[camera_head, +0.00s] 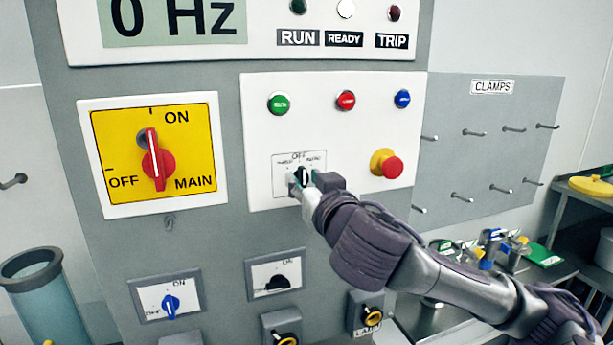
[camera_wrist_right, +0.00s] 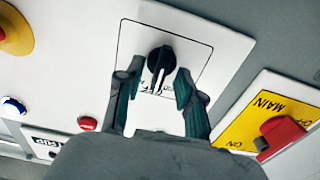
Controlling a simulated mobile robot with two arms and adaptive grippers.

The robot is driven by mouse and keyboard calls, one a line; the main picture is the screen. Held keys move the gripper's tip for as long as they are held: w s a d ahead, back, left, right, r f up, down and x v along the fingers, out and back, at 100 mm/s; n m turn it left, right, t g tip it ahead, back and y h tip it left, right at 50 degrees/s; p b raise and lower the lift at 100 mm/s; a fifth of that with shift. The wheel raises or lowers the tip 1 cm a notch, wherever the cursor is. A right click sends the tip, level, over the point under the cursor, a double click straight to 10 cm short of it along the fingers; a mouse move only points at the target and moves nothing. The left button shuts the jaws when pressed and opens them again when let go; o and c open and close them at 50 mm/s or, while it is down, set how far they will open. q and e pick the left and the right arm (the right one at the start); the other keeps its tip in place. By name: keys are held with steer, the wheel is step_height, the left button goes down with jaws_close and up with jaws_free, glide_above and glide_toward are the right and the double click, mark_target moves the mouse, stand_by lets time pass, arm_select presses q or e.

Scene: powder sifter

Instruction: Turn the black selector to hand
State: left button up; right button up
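The black selector (camera_head: 303,174) sits on a small label plate low on the white control panel, with OFF marked above it and a position to each side. In the right wrist view the selector knob (camera_wrist_right: 160,60) shows its white line pointing towards the OFF mark. My right gripper (camera_head: 306,181) is at the selector and partly covers it and its plate. In the wrist view its two fingers (camera_wrist_right: 156,86) are open, one on each side of the knob's pointer end, with gaps between. Contact is not visible. My left gripper is not in view.
A red emergency button (camera_head: 387,164) on a yellow base sticks out right of the selector. Green, red and blue buttons (camera_head: 346,100) are above it. The red MAIN switch (camera_head: 157,162) is left, pointing to ON. Smaller switches (camera_head: 276,283) are below.

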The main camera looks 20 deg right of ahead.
jaws_close()
steer(key=shift+n, duration=0.4)
steer(key=n, duration=0.3)
steer(key=shift+a, duration=0.1)
steer(key=n+p, duration=0.1)
steer(key=n, duration=0.4)
steer(key=shift+a+f, duration=0.1)
steer(key=shift+a, duration=0.05)
stand_by(0.5)
jaws_free()
